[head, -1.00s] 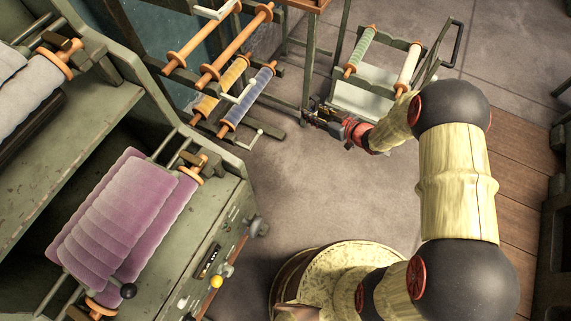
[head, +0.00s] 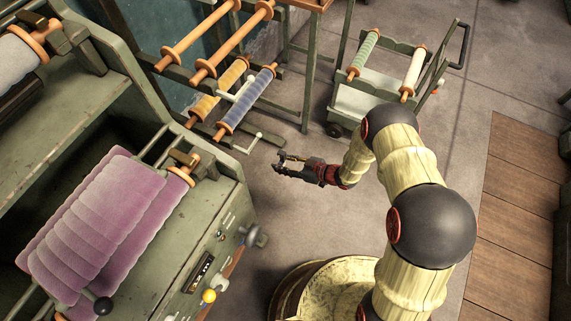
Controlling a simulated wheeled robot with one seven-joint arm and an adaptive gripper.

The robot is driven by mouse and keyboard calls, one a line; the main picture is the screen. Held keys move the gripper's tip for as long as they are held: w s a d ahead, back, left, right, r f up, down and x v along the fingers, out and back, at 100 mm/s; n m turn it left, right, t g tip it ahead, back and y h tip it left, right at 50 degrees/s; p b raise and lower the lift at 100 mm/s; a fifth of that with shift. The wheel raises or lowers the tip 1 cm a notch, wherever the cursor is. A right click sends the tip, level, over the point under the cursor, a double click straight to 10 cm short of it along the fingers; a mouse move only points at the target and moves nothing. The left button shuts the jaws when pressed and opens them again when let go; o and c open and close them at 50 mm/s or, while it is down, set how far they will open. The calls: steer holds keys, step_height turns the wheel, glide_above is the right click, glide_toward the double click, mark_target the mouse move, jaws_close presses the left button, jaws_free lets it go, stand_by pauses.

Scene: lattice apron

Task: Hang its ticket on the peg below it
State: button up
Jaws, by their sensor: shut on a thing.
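My gripper (head: 284,163) is in mid-picture, pointing left above the bare floor. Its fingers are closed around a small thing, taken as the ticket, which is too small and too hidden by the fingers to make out. The gripper is apart from the rack and the machine. A yellow roll (head: 222,88) and a blue roll (head: 247,98) sit on the low rack left of and behind it. A pale rod with a ball end (head: 249,143) sticks out near the blue roll's lower end. I cannot tell which peg belongs to the ticket.
A green machine (head: 226,205) with a purple padded roll (head: 100,215) and a yellow knob (head: 208,296) fills the left. A cart (head: 368,100) with a green roll (head: 364,53) and a white roll (head: 413,72) stands at the back. The floor between is clear.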

mark_target(285, 159)
steer(key=w+a+f, duration=0.1)
steer(key=w+a, duration=0.3)
steer(key=a, duration=0.7)
steer(key=shift+w+a+f, duration=0.15)
steer(key=shift+w+a, duration=0.2)
steer(key=shift+w, duration=0.05)
stand_by(0.6)
steer(key=o, duration=1.2)
steer(key=shift+c, duration=0.2)
steer(key=v, duration=1.2)
steer(key=shift+f, duration=0.1)
